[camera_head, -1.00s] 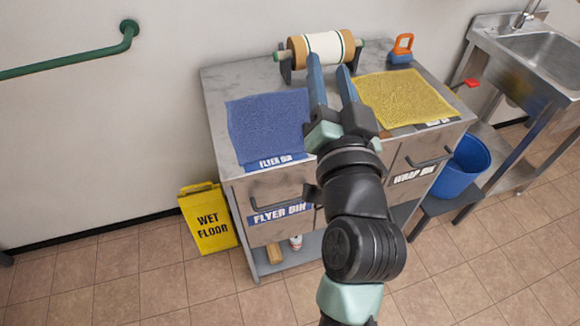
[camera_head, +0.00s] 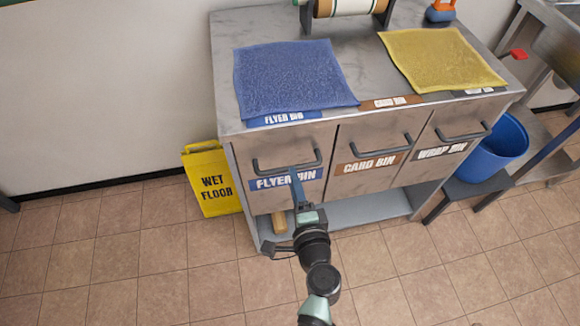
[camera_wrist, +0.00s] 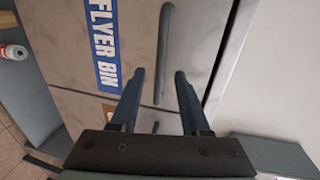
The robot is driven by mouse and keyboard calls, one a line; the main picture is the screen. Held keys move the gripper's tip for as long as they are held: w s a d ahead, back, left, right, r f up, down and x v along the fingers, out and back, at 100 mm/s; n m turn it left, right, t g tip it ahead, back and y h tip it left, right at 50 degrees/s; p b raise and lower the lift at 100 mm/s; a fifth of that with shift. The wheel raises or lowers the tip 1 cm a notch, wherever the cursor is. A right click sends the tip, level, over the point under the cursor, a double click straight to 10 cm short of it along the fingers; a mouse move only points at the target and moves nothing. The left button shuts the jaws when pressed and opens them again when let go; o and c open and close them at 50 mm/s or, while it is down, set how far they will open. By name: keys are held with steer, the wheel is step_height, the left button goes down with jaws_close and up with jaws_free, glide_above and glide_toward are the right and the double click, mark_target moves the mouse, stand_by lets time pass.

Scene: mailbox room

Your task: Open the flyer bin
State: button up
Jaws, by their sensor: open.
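The flyer bin (camera_head: 256,150) is the left drawer of the grey cabinet, with a blue label (camera_head: 268,184) on its front. Its front looks flush with the other drawers, so it appears closed. Its dark bar handle (camera_head: 288,166) runs across above the label. My gripper (camera_head: 297,182) is open in front of the flyer bin, just below the handle. In the wrist view the flyer bin's handle (camera_wrist: 165,50) lies lengthwise ahead, in line with the gap between my open fingers (camera_wrist: 159,78). Whether they touch the drawer front is unclear.
The card bin (camera_head: 350,143) and wrap bin (camera_head: 440,130) are to the right. A yellow wet floor sign (camera_head: 212,180) stands left of the cabinet. A blue bucket (camera_head: 495,150) is at the right. Open tiled floor lies in front.

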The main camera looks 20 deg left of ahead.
steer(key=x, duration=0.5)
steer(key=shift+w+a+b, duration=0.2)
steer(key=shift+w+b, duration=0.05)
steer(key=shift+b, duration=0.05)
jaws_close()
stand_by(1.1)
